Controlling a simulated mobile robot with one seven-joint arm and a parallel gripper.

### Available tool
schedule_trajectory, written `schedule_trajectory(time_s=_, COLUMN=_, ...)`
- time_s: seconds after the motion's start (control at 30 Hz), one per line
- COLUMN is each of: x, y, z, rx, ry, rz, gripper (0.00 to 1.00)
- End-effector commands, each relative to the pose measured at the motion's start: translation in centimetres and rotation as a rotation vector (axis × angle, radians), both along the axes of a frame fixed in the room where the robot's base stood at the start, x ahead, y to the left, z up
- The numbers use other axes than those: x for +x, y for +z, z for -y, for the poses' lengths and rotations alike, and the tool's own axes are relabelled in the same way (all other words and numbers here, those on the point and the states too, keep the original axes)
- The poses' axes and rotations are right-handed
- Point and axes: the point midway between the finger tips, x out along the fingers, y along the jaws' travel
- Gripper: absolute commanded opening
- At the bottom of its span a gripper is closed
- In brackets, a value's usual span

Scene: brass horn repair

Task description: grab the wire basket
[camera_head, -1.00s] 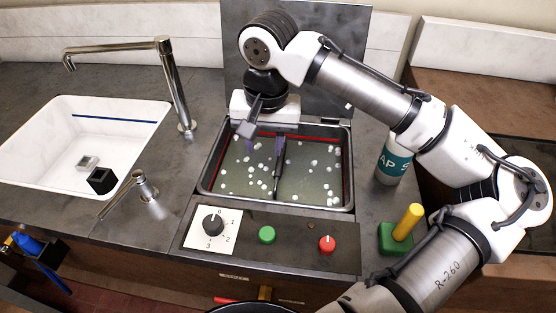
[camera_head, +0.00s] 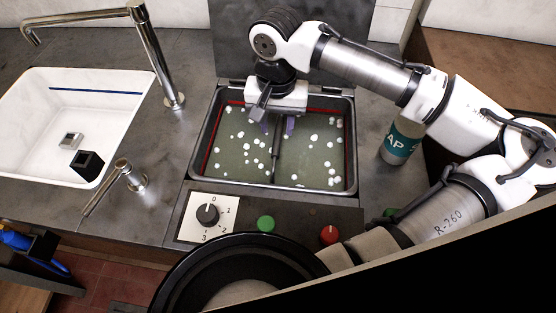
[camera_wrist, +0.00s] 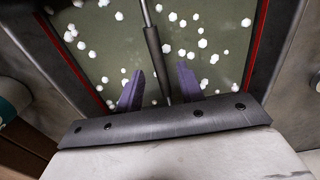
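A dark handle (camera_head: 276,160) with a thin rod runs down the middle of a tank of murky green liquid dotted with white specks. It also shows in the wrist view (camera_wrist: 153,45). It may belong to the wire basket; no wire mesh can be made out. My gripper (camera_head: 277,124) is over the back half of the tank, pointing down. In the wrist view my gripper (camera_wrist: 160,70) has its two purple fingers apart, with the handle's line running between them. Whether they touch it or are level with it, I cannot tell.
The tank (camera_head: 198,150) has a dark rim and a raised lid (camera_head: 290,45) behind. In front is a panel with a dial (camera_head: 207,214), a green button (camera_head: 266,223) and a red knob (camera_head: 329,234). A sink (camera_head: 30,150) is left; a bottle (camera_head: 397,145) stands right.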

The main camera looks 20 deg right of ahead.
Motion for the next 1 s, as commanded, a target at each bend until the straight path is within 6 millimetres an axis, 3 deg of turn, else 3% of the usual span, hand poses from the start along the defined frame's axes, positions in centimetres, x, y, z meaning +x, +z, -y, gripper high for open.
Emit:
schedule_trajectory(time_s=0.17, x=0.1, y=-1.2, z=0.2, rx=0.0, ry=0.0, rz=-0.002, gripper=0.38)
schedule_trajectory(time_s=0.43, x=0.4, y=-4.8, z=0.4, rx=0.0, ry=0.002, rz=-0.001, gripper=0.38)
schedule_trajectory(time_s=0.73, x=0.5, y=-5.4, z=0.4, rx=0.001, ry=0.002, rz=0.0, gripper=0.38)
schedule_trajectory(time_s=1.0, x=0.4, y=-5.4, z=0.4, rx=0.001, ry=0.002, rz=0.0, gripper=0.04)
